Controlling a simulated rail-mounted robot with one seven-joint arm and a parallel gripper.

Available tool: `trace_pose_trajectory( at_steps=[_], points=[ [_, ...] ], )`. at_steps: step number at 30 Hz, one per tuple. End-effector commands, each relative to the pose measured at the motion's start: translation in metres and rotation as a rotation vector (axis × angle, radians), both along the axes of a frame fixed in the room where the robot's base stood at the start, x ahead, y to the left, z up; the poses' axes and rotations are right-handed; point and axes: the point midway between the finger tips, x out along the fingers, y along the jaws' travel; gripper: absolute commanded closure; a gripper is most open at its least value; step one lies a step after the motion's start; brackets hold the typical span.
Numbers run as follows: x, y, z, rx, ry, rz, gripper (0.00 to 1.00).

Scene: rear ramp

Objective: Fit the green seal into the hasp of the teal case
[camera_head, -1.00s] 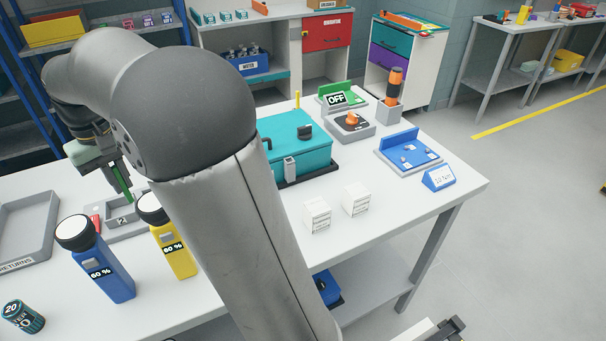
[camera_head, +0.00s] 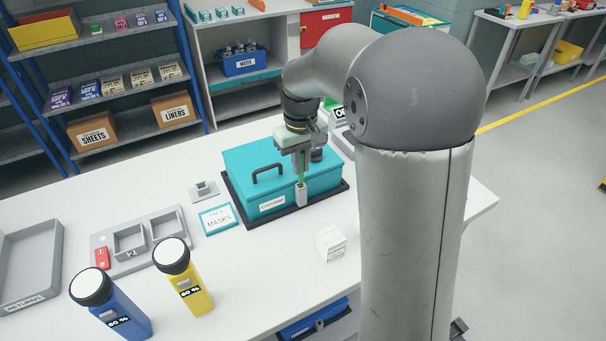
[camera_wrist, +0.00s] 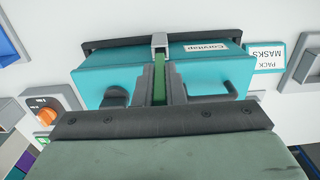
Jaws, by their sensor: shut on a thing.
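The teal case (camera_head: 236,163) sits shut on a black base on the bench, with a dark handle on its lid. Its light-grey hasp (camera_head: 301,194) is on the front side; it also shows at the top of the wrist view (camera_wrist: 159,41). My gripper (camera_head: 301,165) is shut on the green seal (camera_wrist: 159,80), a thin strip pointing down toward the hasp. The seal's lower end (camera_head: 301,180) is in line with the hasp and at or just above its top. I cannot tell whether it is inside. The fingers (camera_wrist: 160,78) hide part of the seal.
A masks card (camera_head: 217,219) lies left of the case, and a grey tray with square pockets (camera_head: 176,219) is farther left. A white box (camera_head: 331,243) stands front right. Blue (camera_head: 121,310) and yellow (camera_head: 188,290) bottles stand at front left. An orange-knobbed switch (camera_wrist: 46,115) is beside the case.

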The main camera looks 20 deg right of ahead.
Motion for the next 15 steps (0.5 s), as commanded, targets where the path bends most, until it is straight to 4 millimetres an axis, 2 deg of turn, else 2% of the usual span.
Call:
trace_pose_trajectory(
  at_steps=[9, 15],
  points=[
    [-0.001, 0.000, -0.038, 0.000, 0.003, -0.002, 1.00],
    [0.000, 0.000, -0.040, 0.000, -0.001, -0.002, 1.00]
  ],
)
